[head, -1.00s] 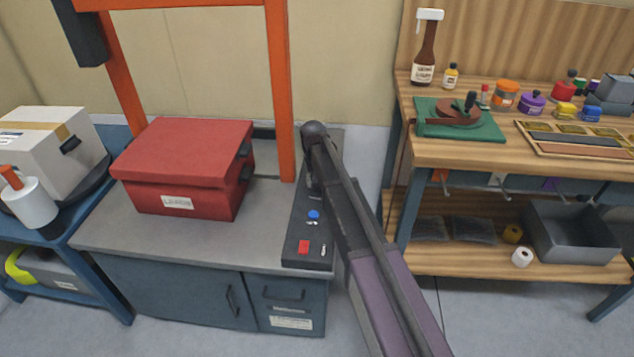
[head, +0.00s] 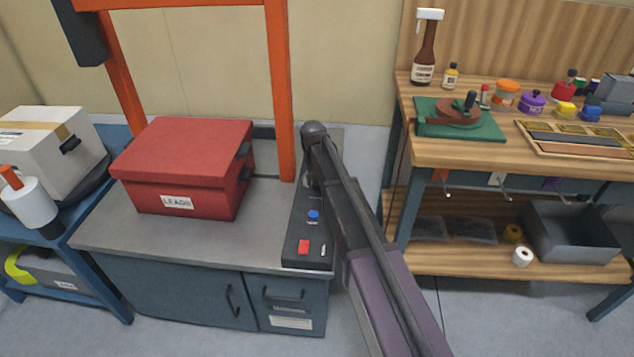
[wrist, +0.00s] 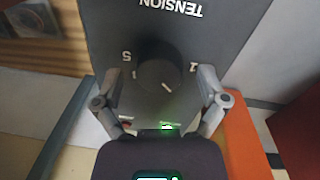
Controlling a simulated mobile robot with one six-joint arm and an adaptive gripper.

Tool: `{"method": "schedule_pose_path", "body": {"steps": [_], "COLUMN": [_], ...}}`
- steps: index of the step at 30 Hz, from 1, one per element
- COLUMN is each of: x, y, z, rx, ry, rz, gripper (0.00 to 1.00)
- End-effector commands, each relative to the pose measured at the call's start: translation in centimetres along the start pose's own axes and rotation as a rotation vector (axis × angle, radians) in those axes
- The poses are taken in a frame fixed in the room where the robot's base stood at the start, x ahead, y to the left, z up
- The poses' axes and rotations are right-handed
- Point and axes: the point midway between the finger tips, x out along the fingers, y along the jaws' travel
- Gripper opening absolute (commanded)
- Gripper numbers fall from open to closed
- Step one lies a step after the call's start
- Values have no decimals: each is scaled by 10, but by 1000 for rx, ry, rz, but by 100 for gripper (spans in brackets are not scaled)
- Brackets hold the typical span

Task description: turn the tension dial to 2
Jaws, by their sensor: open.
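The tension dial (wrist: 158,72) is a dark round knob on a dark panel, under the word TENSION, which reads upside down in the wrist view. A 5 shows left of the knob and a 1 right of it. A short white mark on the knob points to the lower right of that view. My gripper (wrist: 160,78) is open, with one finger on each side of the knob; I cannot tell whether either touches it. In the head view my arm hides the dial and gripper over the control panel (head: 296,243).
The panel carries a blue button (head: 313,215), a red switch (head: 303,247) and a small white lever (head: 323,252). A red box (head: 185,165) sits left of it, under an orange frame (head: 281,90). A wooden workbench (head: 430,153) stands to the right.

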Motion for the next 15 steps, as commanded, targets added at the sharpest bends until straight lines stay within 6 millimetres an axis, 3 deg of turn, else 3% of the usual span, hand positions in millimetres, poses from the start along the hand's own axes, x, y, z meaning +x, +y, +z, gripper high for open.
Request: {"method": "schedule_pose_path", "body": {"steps": [15], "x": [0], "y": [-1], "z": [0], "rx": [-256], "ry": [17], "rz": [0], "gripper": [92]}}
